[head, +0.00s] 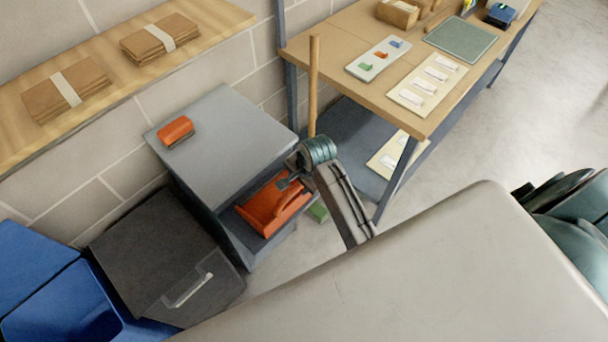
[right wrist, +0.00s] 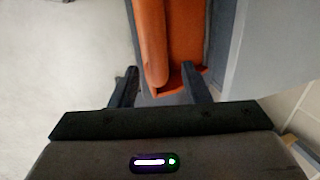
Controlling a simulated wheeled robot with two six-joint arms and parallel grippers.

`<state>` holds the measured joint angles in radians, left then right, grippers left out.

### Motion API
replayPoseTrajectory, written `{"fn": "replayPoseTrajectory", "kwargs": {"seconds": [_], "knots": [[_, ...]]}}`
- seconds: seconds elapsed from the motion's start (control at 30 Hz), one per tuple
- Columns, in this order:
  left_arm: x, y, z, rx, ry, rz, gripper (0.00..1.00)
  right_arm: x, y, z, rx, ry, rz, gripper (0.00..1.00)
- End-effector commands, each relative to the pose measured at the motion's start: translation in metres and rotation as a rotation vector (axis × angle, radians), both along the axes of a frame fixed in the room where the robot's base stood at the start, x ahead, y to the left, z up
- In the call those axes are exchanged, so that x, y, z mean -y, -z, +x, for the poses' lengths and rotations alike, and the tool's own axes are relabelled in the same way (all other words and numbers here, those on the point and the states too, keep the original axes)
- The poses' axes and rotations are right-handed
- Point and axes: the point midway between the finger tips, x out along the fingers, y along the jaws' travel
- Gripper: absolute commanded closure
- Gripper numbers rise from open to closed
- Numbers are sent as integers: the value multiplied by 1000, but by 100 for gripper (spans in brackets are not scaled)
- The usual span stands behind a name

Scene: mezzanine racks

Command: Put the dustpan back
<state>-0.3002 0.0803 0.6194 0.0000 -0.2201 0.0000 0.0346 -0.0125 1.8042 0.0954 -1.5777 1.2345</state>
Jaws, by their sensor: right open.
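The orange dustpan (head: 272,207) lies in the open lower compartment of a grey cabinet (head: 225,145). It also shows in the right wrist view (right wrist: 185,40), with its long raised part pointing towards me. My right gripper (head: 287,182) is at the compartment's opening, beside the dustpan's upper edge. In the right wrist view the right gripper (right wrist: 160,72) is open, with its fingers apart and the dustpan's near end between or just beyond the tips. I cannot tell whether they touch it. My left gripper is not in view.
An orange block-like object (head: 175,131) lies on the cabinet's top. A black bin (head: 165,255) and blue bins (head: 35,265) stand at left. Floor at the upper right is clear.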

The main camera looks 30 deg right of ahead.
Motion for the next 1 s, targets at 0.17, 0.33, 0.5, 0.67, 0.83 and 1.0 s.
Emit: {"fn": "replayPoseTrajectory", "kwargs": {"seconds": [0.17, 0.33, 0.5, 0.67, 0.83, 1.0], "knots": [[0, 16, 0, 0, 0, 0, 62, 5, -34, -10, 6, -1, -1, 57], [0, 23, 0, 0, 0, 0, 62, 7, -63, -17, 5, 0, -1, 57], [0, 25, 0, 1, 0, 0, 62, 9, -78, -21, 2, -1, 0, 57], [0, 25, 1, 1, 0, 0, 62, 9, -81, -22, -1, -1, -1, 57], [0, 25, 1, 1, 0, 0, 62, 9, -80, -22, 0, -1, 0, 57], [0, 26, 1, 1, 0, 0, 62, 13, -68, -32, 3, -54, -26, 57]]}}
